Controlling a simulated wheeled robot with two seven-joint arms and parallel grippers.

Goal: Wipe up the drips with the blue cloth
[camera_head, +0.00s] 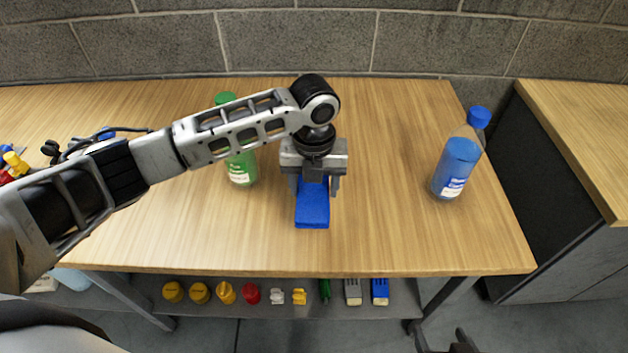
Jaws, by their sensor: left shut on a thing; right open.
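The blue cloth (312,216) is a folded blue block near the middle of the wooden table (400,240). My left gripper (315,190) points down over it and is shut on its far part. The cloth appears to be at the table surface; whether it touches the wood is hard to tell. I see no drips on the visible wood; any under the cloth or arm are hidden. My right gripper (448,343) shows only partly at the bottom edge, low in front of the table, open and away from the cloth.
A green bottle (241,170) stands behind my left arm, partly covered. A blue bottle (457,165) stands at the right. Cables and small coloured items (14,162) lie at the far left. A lower shelf (290,311) holds several small items. The table between cloth and blue bottle is clear.

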